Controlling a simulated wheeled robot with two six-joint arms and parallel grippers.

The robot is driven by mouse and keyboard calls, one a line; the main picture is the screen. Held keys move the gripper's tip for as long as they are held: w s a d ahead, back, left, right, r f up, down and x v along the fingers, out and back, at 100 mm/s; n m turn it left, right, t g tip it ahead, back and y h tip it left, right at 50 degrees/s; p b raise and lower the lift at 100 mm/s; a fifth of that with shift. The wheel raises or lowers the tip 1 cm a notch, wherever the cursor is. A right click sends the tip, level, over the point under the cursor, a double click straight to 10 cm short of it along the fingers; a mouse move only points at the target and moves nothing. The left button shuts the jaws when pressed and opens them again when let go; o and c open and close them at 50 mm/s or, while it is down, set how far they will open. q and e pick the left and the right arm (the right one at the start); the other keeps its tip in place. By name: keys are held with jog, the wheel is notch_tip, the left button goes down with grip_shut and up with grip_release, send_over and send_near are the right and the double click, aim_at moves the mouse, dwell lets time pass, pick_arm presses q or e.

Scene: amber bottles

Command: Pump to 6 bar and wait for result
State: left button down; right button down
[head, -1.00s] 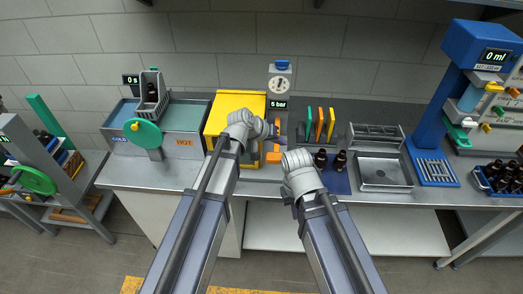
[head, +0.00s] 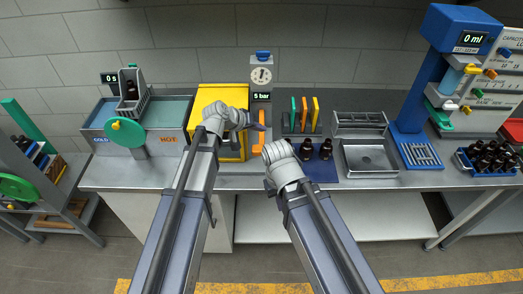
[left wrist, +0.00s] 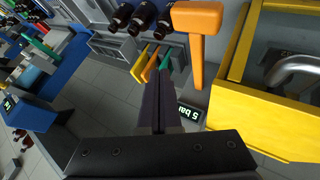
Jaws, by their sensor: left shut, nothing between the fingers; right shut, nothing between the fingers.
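The yellow pressure box (head: 222,96) stands on the bench, and its edge fills the right of the left wrist view (left wrist: 232,95). Beside it is a round gauge (head: 262,75) under a blue cap, with a display (head: 261,96) reading 5 bar. The display also shows in the left wrist view (left wrist: 188,115). An orange T-shaped handle (left wrist: 195,35) lies ahead of my left fingers, apart from them.
A metal sink (head: 367,158) is to the right, then a blue filling stand (head: 412,110) and a bottle crate (head: 461,163). A hot and cold bath (head: 165,118) is at left.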

aim_at(260, 150)
pick_arm(q)
jog(key=shift+f+b, duration=3.2)
jog(key=shift+f, duration=0.4)
jog(key=shift+f, duration=0.1)
jog(key=shift+f+b, duration=0.3)
jog(key=shift+b, duration=0.1)
